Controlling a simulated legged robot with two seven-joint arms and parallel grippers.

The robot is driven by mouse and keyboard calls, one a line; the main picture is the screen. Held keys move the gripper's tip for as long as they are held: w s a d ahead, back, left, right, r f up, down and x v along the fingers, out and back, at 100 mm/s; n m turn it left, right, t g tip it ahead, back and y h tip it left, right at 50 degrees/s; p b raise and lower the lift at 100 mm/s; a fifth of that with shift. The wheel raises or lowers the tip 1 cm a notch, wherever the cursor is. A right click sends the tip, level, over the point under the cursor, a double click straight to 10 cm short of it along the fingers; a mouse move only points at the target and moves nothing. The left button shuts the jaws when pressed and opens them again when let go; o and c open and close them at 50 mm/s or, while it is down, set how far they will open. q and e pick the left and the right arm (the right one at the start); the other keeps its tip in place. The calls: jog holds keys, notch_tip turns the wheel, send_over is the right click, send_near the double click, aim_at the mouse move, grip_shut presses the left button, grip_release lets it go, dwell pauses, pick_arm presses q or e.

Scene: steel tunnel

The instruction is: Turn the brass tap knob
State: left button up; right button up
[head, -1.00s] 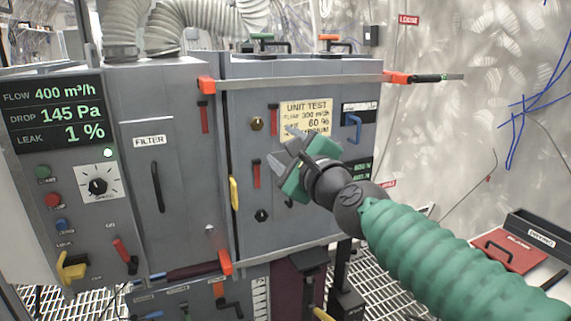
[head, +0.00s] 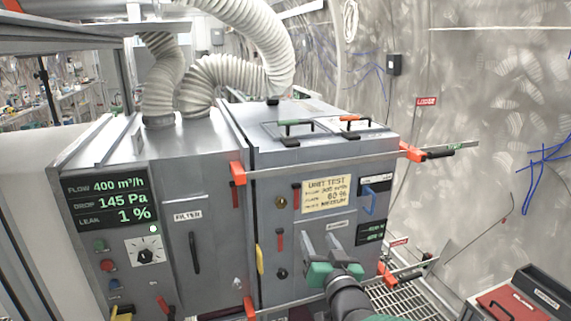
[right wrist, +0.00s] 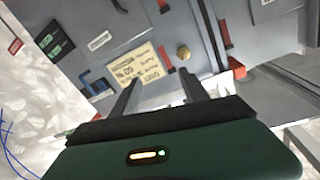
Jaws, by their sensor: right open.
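The brass tap knob (head: 281,202) is a small round knob on the grey front panel of the cabinet, left of the yellow unit test label (head: 326,194). In the right wrist view the knob (right wrist: 183,53) shows beyond the fingers, nearer the right finger. My right gripper (head: 319,240) is open with nothing between its fingers. It sits in front of the panel, below and to the right of the knob, apart from it. The right gripper's two dark fingers (right wrist: 158,82) also show in the right wrist view. My left gripper is not in view.
An orange-ended bar (head: 320,166) crosses the cabinet above the knob. A red lever (head: 296,196) stands right beside the knob, and a dark knob (head: 282,273) lies below. A blue handle (head: 369,203) is to the right. A red box (head: 508,304) stands at lower right.

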notch_tip(320, 180, up, 2)
jog(key=s+a+n+y+p, duration=0.2)
jog(key=s+a+n+p, duration=0.1)
jog(key=n, duration=0.3)
jog(key=p, duration=0.3)
send_near(282, 205)
jog(key=shift+n, duration=0.4)
jog(key=x, duration=0.8)
jog(key=shift+w+a, duration=0.1)
jog(key=shift+w, duration=0.2)
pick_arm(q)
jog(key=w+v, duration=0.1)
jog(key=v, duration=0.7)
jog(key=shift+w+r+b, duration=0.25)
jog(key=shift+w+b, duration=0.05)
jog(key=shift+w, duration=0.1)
pick_arm(e)
grip_shut()
